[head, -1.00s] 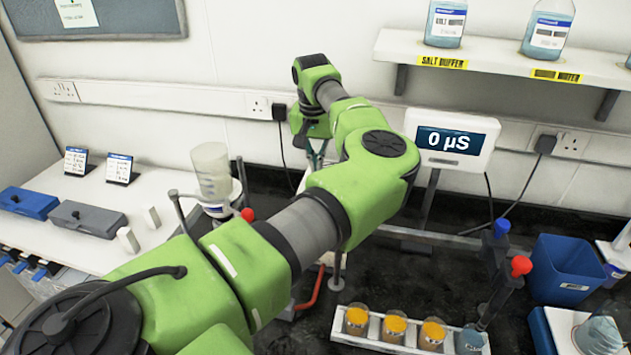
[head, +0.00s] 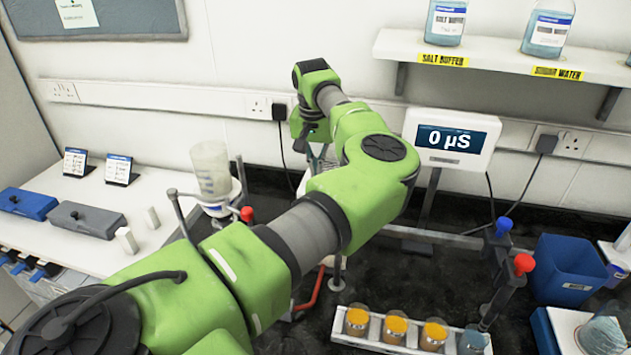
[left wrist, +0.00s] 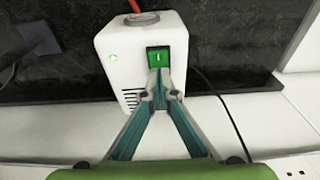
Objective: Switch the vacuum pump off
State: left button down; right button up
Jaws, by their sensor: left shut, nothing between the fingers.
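The vacuum pump (left wrist: 115,62) is a white box in the left wrist view, with a red hose at its top. I cannot make out the pump there. My right gripper is not in view.
A conductivity display (head: 450,138) reading 0 µS stands right of my arm. A vial rack (head: 372,341) stands in front, with blue- and red-capped posts and a blue bin (head: 568,270) at right. A clear bottle (head: 211,172) stands close left of my arm.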

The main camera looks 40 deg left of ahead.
pick_arm(q)
jog(key=shift+d+f, duration=0.1)
jog(key=shift+r+p, duration=0.6)
jog(key=shift+r, duration=0.25)
jog(key=shift+r+p, duration=1.3)
jog(key=shift+r, duration=1.25)
jog(key=shift+f, duration=0.1)
